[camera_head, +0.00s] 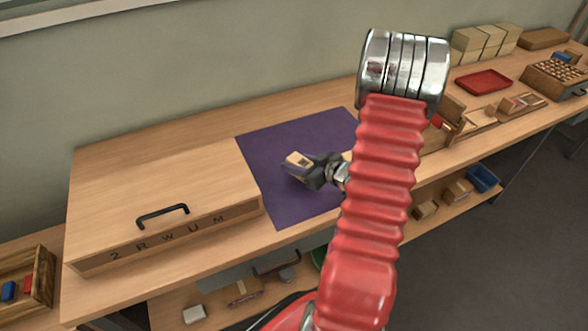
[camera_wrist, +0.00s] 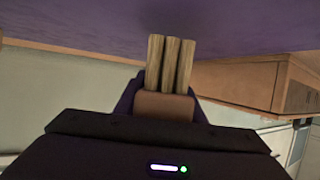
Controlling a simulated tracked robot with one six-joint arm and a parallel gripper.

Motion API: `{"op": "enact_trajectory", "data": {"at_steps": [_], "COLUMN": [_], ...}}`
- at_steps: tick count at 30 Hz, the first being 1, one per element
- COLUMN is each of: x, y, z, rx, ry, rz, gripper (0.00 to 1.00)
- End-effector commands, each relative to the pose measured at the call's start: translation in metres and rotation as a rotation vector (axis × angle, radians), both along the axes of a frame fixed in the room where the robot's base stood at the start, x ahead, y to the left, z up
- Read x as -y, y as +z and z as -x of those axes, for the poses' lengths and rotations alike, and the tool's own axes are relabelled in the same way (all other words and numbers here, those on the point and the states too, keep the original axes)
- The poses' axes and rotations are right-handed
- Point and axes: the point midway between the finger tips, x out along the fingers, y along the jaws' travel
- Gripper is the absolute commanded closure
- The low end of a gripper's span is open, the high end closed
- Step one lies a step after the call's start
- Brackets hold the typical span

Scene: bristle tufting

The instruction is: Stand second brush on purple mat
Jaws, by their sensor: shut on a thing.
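The purple mat (camera_head: 282,150) lies flat on the wooden bench, right of a wooden box. My gripper (camera_head: 303,164) is over the mat and shut on a small light-wood brush (camera_head: 298,160). In the wrist view my gripper (camera_wrist: 165,108) holds the brush, a tan block with several straw-coloured bristle tufts (camera_wrist: 170,65) pointing away from the jaws, toward the purple surface (camera_wrist: 230,25). Whether the tufts touch the mat I cannot tell. No other brush shows clearly on the mat; my red arm hides its right part.
A wooden box (camera_head: 160,190) with a black handle and letters stands left of the mat. A red tray (camera_head: 484,82), pale blocks (camera_head: 484,42) and a board with many holes (camera_head: 556,76) are farther right. Bare bench lies behind the mat.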

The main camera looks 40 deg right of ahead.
Motion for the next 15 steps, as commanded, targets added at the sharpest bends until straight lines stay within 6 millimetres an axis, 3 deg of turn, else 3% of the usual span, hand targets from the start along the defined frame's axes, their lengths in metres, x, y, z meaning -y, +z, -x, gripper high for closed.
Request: {"op": "enact_trajectory", "data": {"at_steps": [6,15], "x": [0.000,0.000], "y": [-0.022,-0.025], "z": [0.000,0.000], "rx": [0.000,0.001], "ry": [0.000,0.000], "rz": [0.000,0.001], "gripper": [0.93,0.93]}}
